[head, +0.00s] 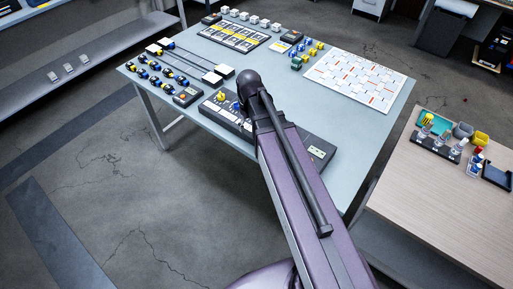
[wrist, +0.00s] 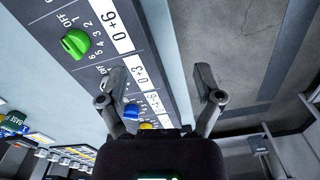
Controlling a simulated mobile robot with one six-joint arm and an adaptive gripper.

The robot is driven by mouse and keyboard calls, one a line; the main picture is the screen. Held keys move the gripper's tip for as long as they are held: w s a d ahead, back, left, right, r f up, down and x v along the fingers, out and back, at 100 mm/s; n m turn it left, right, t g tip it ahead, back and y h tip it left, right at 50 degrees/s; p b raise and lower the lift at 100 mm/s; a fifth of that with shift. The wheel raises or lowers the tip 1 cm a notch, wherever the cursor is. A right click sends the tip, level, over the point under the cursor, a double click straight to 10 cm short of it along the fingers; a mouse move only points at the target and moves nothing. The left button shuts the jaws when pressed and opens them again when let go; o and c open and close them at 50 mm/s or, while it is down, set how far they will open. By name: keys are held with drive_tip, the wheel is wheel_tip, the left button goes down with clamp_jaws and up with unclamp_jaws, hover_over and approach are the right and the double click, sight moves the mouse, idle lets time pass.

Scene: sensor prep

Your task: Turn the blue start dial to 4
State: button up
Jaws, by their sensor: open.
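The dark control panel (head: 228,113) lies on the grey-blue table, partly hidden by my arm in the head view. In the wrist view it runs from upper left to lower middle. The blue dial (wrist: 132,112) sits on it beside a row of marks, close to the left finger of my gripper (wrist: 160,84). The number it points at is too small to read. My gripper is open, with nothing between its fingers, its left finger over the panel's edge area and its right over the floor. My arm hides the gripper in the head view.
A green dial (wrist: 76,43) and a yellow dial (wrist: 146,126) are on the same panel, either side of the blue one. A box with a red button (head: 187,96) stands left of the panel. A white board (head: 358,82) lies at the right.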

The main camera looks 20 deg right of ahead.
drive_tip(key=s+f+m+b, duration=0.1)
drive_tip(key=s+m, duration=0.3)
drive_tip(key=s, duration=0.4)
drive_tip(key=shift+s+f+b, duration=0.3)
drive_tip(key=shift+f+b, duration=0.1)
drive_tip(key=shift+f, duration=0.1)
drive_tip(key=shift+a, duration=0.1)
drive_tip(key=shift+d, duration=0.2)
idle(0.9)
